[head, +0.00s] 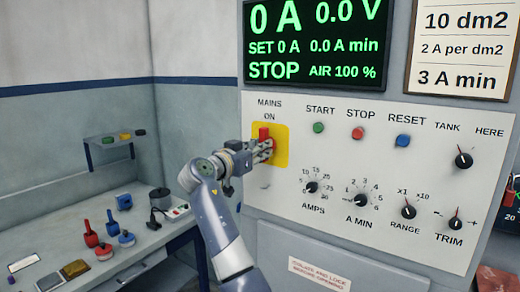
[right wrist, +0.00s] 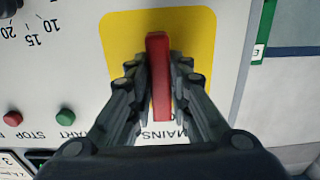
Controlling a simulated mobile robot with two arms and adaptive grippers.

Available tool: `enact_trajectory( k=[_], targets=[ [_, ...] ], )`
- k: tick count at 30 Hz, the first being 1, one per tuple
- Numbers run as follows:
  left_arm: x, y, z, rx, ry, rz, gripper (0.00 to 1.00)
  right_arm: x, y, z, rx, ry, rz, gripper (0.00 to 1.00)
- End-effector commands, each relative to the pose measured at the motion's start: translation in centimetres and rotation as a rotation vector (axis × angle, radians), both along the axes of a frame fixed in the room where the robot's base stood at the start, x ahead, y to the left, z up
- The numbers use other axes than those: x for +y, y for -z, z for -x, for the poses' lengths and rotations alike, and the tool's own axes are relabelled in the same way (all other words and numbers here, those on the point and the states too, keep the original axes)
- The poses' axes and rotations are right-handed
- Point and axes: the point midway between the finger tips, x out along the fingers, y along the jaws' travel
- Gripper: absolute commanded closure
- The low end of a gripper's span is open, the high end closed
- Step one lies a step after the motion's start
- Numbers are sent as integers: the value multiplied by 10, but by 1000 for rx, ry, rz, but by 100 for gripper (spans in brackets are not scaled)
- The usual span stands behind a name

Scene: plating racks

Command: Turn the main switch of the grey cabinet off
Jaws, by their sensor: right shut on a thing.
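The grey cabinet (head: 330,238) fills the right half of the head view. Its main switch is a red handle (head: 264,132) on a yellow plate (head: 283,146), under the words MAINS and ON. My right gripper (head: 264,150) is at the plate, shut on the red handle. In the right wrist view the red handle (right wrist: 160,75) stands between the two fingers, with the yellow plate (right wrist: 120,45) behind. The handle's upper end shows above the fingers in the head view, on the ON side. Any label below the plate is unreadable. My left gripper is out of view.
START (head: 319,127), STOP (head: 358,133) and RESET (head: 403,141) buttons and several black knobs sit right of the switch. The lit display (head: 315,40) reads 0 A, 0.0 V, STOP. A bench (head: 150,238) with small tools and a shelf (head: 108,148) are at left.

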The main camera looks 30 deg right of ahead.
Motion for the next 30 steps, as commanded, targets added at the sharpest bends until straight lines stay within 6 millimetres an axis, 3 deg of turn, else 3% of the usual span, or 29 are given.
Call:
enact_trajectory(
  k=[14,30],
  targets=[
    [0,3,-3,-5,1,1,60,0,-1,0,133,-1,56,100],
    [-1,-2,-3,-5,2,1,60,0,-3,0,588,0,247,100]
  ],
)
